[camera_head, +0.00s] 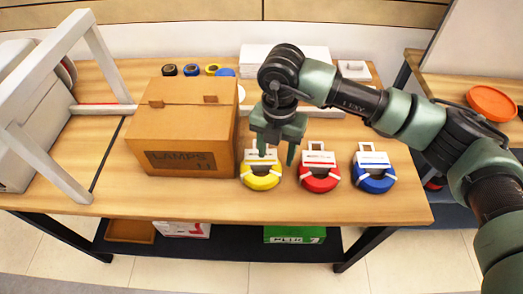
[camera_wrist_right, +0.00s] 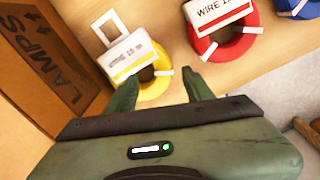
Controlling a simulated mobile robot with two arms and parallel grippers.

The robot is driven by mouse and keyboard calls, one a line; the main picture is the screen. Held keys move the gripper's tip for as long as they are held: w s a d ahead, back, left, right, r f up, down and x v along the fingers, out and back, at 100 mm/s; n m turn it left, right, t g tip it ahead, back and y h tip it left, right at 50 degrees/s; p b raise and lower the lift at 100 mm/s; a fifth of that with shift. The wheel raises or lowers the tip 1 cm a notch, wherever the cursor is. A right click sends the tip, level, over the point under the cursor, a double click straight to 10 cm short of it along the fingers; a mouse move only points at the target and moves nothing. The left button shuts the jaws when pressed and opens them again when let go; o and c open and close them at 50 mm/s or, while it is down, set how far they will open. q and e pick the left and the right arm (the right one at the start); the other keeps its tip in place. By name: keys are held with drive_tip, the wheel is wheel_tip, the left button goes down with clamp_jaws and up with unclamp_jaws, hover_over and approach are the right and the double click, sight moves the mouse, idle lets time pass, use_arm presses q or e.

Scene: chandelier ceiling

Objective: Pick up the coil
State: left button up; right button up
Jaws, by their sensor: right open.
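Three coils with white labels stand in a row on the wooden table: a yellow coil (camera_head: 262,183), a red coil (camera_head: 319,185) and a blue coil (camera_head: 374,186). My right gripper (camera_head: 277,156) is open and empty, just above and behind the yellow coil. In the right wrist view, the yellow coil (camera_wrist_right: 155,88) lies ahead between the open fingertips of my right gripper (camera_wrist_right: 160,80). The red coil (camera_wrist_right: 240,48) is to its right, and the blue coil (camera_wrist_right: 299,10) is only partly in view at the corner. My left gripper is not in view.
A cardboard box (camera_head: 185,135) marked LAMPS stands close left of the yellow coil. Tape rolls (camera_head: 191,70) and a white box (camera_head: 258,56) are behind. A white frame (camera_head: 48,160) stands at left. An orange dish (camera_head: 491,103) sits on another table at right.

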sight(275, 171)
drive_tip(key=shift+f, duration=0.2)
drive_tip(key=f, duration=0.2)
drive_tip(key=f+p, duration=0.1)
drive_tip(key=shift+s+f, duration=0.35)
drive_tip(key=shift+s, duration=0.05)
wheel_tip(275, 171, down, 2)
drive_tip(key=shift+w+f+p, duration=0.1)
drive_tip(key=shift+f+p, duration=0.15)
drive_tip(key=shift+p, duration=0.05)
drive_tip(key=shift+f, duration=0.35)
clamp_jaws()
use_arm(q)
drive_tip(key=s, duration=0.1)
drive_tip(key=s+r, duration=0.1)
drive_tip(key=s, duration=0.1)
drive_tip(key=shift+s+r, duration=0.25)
use_arm(e)
drive_tip(key=shift+r, duration=0.1)
